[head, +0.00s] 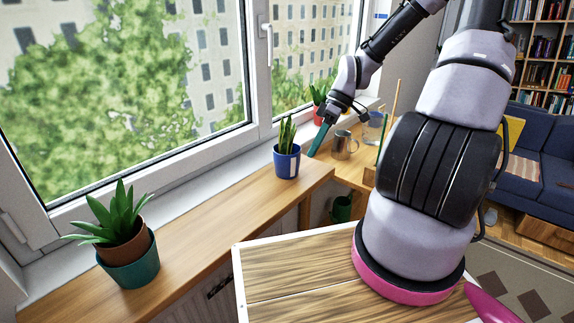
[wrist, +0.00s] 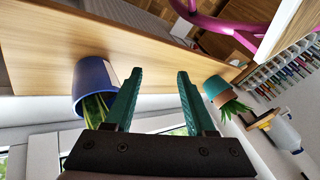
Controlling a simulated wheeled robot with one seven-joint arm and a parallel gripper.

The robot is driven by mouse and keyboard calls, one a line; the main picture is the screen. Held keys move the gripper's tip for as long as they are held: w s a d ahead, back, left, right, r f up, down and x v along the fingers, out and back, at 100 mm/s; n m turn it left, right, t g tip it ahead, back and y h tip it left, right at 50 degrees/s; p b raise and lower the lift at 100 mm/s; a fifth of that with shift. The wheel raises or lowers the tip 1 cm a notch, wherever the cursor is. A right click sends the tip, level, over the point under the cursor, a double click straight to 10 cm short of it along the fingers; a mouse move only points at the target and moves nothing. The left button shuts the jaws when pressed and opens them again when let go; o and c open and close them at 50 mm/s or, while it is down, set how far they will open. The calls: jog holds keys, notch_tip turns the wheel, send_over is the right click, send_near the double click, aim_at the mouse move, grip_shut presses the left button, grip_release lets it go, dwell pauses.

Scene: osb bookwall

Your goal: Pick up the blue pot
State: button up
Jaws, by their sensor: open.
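The blue pot (head: 287,164) holds an upright spiky plant and stands on the wooden windowsill shelf, near its far end. My gripper (head: 315,148) is just right of the pot in the head view, its teal fingers slanting down, apart from the pot there. In the wrist view, which is turned over, my gripper (wrist: 160,73) is open with nothing between its fingers. The blue pot (wrist: 93,75) is there left of the left finger, which overlaps part of its plant.
A teal pot (head: 130,268) with a terracotta inner pot and aloe stands nearer on the shelf. A metal mug (head: 343,146), a glass (head: 375,128) and a red pot (head: 318,114) are beyond my gripper. The window runs along the left. The shelf between the pots is clear.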

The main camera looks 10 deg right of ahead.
jog(key=w+d+r+n+t+y, duration=0.1)
jog(key=w+r+n+t+y, duration=0.35)
jog(key=w+y, duration=0.25)
send_near(282, 158)
jog(key=shift+n+g, duration=0.25)
jog(key=shift+n, duration=0.2)
jog(key=shift+w+x, duration=0.15)
jog(key=shift+x, duration=1.8)
jog(key=shift+w+x, duration=0.15)
jog(key=shift+x, duration=1.85)
jog(key=shift+f, duration=0.15)
grip_shut()
jog(key=shift+d, duration=0.1)
